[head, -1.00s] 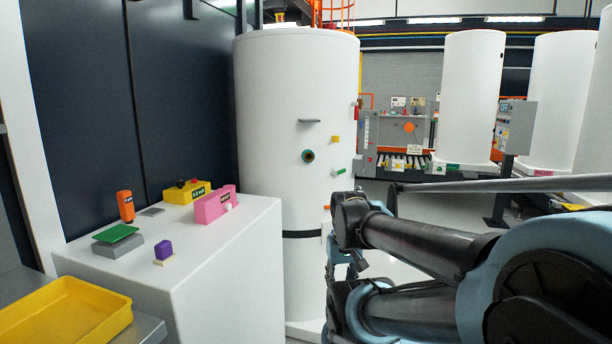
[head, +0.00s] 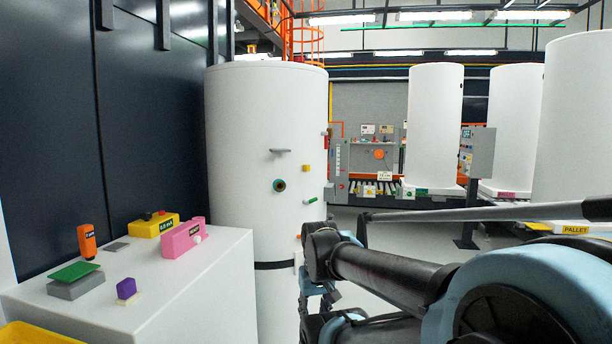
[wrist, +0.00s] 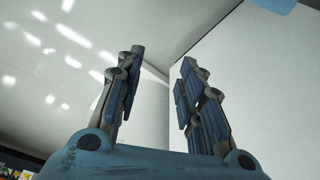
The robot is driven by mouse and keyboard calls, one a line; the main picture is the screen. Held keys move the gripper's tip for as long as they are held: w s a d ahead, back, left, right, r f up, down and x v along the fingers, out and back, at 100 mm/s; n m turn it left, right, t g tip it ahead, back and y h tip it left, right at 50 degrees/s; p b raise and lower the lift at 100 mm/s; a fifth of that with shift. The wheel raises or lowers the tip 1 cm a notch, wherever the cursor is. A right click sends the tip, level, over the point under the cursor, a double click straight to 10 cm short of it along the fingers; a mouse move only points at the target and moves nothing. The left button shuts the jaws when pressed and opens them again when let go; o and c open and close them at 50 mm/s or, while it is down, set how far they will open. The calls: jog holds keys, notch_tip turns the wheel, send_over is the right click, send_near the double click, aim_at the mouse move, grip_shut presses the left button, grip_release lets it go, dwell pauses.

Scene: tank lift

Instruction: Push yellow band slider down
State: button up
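No part clearly shows as a yellow band slider. A small yellow block (head: 306,168) sits on the side of the large white tank (head: 240,120) in the head view. A yellow box (head: 154,226) with a black and a red knob stands on the white cabinet. My gripper (wrist: 158,65) is open and empty in the wrist view, its two fingers apart and pointing up, with pale surfaces behind. In the head view it is mostly hidden by my arm, low in front of the tank's right side. No contact with either yellow part shows.
The cabinet (head: 200,265) also bears a pink box (head: 183,238), an orange device (head: 87,241), a green-topped block (head: 75,272) and a purple piece (head: 126,289). The tank carries a grey lever (head: 280,151) and a green handle (head: 312,201). A grey control panel (head: 481,152) stands farther right.

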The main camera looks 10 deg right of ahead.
dwell(0.3)
jog(key=shift+o, duration=0.6)
jog(key=shift+r, duration=0.1)
jog(key=w+a+r+n+t+y, duration=0.2)
jog(key=w+a+r+y, duration=0.25)
jog(key=w+r, duration=0.45)
jog(key=n+t+y, duration=0.3)
jog(key=t, duration=0.9)
send_near(309, 166)
jog(key=x, duration=1)
jog(key=shift+s+a, duration=0.1)
